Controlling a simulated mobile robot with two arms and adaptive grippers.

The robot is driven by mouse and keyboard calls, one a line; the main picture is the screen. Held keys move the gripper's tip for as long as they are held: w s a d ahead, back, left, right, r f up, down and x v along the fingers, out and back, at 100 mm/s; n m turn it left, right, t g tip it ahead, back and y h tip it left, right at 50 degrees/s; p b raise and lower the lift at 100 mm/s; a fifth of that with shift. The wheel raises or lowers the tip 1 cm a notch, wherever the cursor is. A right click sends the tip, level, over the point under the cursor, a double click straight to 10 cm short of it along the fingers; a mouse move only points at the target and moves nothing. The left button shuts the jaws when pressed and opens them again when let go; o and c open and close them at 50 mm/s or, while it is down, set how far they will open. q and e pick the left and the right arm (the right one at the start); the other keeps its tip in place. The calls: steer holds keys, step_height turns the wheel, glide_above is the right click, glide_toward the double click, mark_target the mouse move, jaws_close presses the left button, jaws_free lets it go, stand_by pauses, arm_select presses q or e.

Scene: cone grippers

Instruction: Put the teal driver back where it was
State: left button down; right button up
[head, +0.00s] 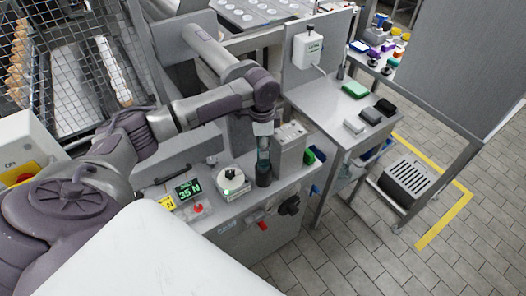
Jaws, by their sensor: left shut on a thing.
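My left arm reaches in from the left, and its gripper (263,142) points straight down over the right part of the grey bench. It is shut on the teal driver (263,160), a small dark teal upright shape under the wrist. The driver's lower end meets a dark round base at the bench top. I cannot tell whether it is seated there or only just above. The fingers are small and partly merge with the driver. My right gripper is not in view.
A grey box (290,152) stands close to the right of the gripper. A side table (335,118) holds a green box (355,90) and several small blocks.

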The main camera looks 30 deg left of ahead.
arm_select(q)
step_height(320, 180, down, 2)
steer(key=shift+f, duration=0.6)
steer(key=c, duration=0.7)
jaws_free()
steer(key=shift+f, duration=0.15)
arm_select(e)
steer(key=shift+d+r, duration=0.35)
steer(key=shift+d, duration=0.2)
arm_select(q)
steer(key=shift+o, duration=0.2)
step_height(320, 180, up, 12)
steer(key=shift+r+b, duration=0.15)
steer(key=shift+b, duration=0.6)
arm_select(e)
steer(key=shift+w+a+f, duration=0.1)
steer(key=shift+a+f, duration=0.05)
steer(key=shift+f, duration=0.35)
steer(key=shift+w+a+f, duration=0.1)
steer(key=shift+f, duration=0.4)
arm_select(q)
steer(key=shift+s, duration=0.1)
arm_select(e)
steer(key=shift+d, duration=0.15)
